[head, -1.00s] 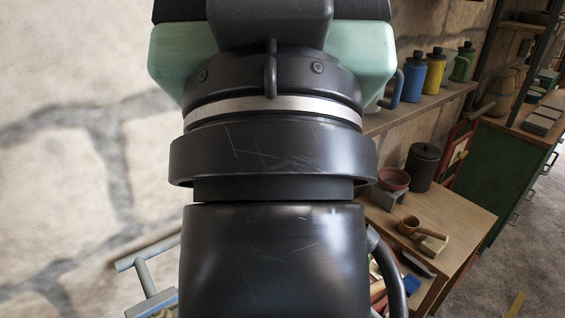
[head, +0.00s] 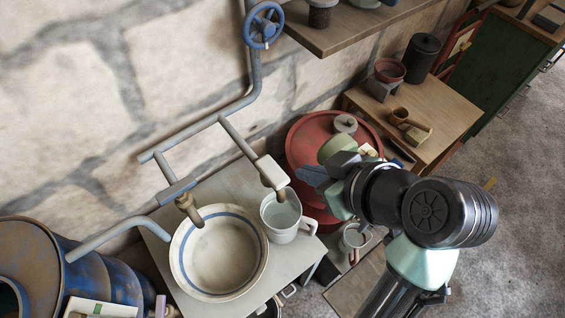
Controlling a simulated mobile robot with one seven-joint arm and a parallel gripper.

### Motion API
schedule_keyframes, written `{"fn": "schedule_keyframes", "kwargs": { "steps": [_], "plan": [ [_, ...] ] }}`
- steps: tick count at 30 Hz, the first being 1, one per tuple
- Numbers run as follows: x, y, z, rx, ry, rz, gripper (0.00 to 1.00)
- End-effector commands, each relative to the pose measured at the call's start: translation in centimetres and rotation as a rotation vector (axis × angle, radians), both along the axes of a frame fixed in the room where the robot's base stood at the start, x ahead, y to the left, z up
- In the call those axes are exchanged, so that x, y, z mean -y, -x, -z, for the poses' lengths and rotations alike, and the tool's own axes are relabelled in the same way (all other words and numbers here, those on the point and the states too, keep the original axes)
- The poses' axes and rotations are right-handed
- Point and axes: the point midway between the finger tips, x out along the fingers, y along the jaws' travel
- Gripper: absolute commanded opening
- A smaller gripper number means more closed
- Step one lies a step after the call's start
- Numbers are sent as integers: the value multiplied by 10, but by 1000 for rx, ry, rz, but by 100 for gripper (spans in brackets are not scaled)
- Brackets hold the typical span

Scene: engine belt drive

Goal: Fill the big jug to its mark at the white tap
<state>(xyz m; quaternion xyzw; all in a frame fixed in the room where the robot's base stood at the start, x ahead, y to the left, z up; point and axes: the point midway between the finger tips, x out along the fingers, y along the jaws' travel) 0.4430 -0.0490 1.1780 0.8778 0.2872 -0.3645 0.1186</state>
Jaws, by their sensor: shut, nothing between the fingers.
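The white tap (head: 270,171) sticks out from the wall pipe and has a pale block-shaped handle and a brass spout. A big white jug (head: 299,238) stands upright below its spout, with its handle to the right. The jug's inside looks pale grey; I cannot make out a mark, a water level or a running stream. My gripper (head: 314,178) is shut and empty, to the right of the white tap and apart from it, above the jug's level. My wrist and arm reach in from the lower right.
A blue valve wheel (head: 264,25) is higher on the pipe. A red drum (head: 302,135) stands behind my gripper. A smaller vessel (head: 355,238) is below my wrist.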

Motion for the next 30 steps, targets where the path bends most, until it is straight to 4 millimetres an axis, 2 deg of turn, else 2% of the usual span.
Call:
{"fn": "schedule_keyframes", "kwargs": {
  "steps": [9, 14, 26, 30],
  "plan": [
    [-1, -1, 2, 0, 0, 1, 0],
    [-8, -10, 12, -3, -3, 0, 0],
    [-42, -57, 70, -3, -1, 1, 0],
    [-42, -57, 92, -5, -1, 5, 0]
  ]
}}
